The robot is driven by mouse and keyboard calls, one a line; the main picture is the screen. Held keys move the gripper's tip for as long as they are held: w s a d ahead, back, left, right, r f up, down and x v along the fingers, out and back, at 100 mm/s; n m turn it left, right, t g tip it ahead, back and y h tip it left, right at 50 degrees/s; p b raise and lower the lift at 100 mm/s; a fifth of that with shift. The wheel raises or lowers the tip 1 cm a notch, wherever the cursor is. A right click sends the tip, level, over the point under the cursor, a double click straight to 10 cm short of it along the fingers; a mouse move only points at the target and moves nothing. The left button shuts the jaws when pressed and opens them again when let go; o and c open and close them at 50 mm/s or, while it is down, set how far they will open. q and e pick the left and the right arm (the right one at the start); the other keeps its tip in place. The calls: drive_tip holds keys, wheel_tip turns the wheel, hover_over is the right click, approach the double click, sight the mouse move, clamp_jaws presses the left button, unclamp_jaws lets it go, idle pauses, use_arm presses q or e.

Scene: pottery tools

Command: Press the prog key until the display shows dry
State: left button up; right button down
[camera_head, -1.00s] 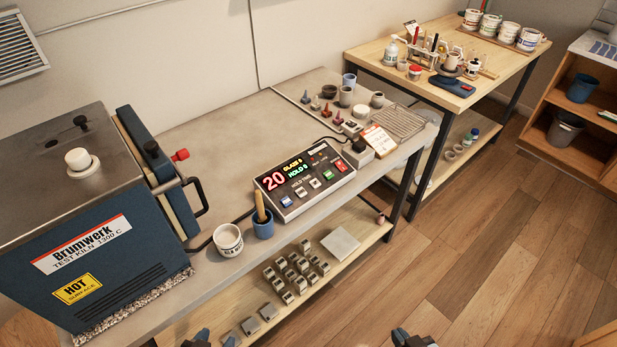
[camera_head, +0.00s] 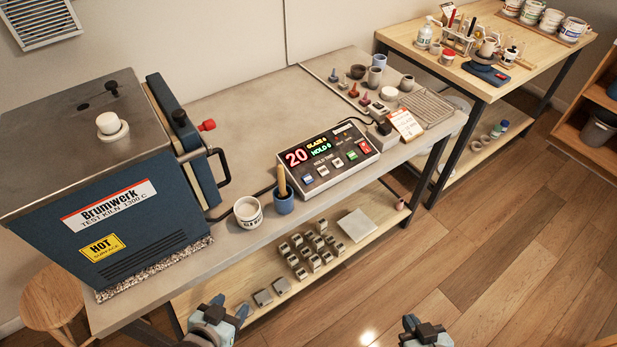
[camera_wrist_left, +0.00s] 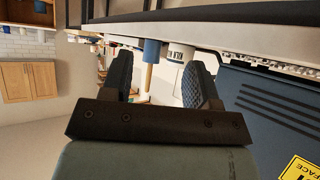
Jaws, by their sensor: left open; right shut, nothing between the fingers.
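The kiln controller (camera_head: 327,159) lies on the grey bench, a dark box with a lit display and a row of coloured keys. Its display (camera_head: 308,151) shows a red 20, with "GLAZE 6" and "HOLD 0" beside it, as far as I can read. The key labels are too small to tell which is prog. My left gripper (camera_head: 229,302) is in front of the bench's near edge, away from the controller; its open fingers also show in the left wrist view (camera_wrist_left: 160,78). My right gripper (camera_head: 412,322) is low at the bottom, over the floor, shut and empty.
The kiln (camera_head: 95,190) fills the left of the bench. A white cup (camera_head: 248,213) and a blue pot (camera_head: 283,203) holding a wooden tool stand left of the controller. Small pots and a card (camera_head: 405,124) are behind and right. A lower shelf (camera_head: 205,303) holds grey blocks.

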use_arm(q)
clamp_jaws()
idle(0.9)
idle(0.9)
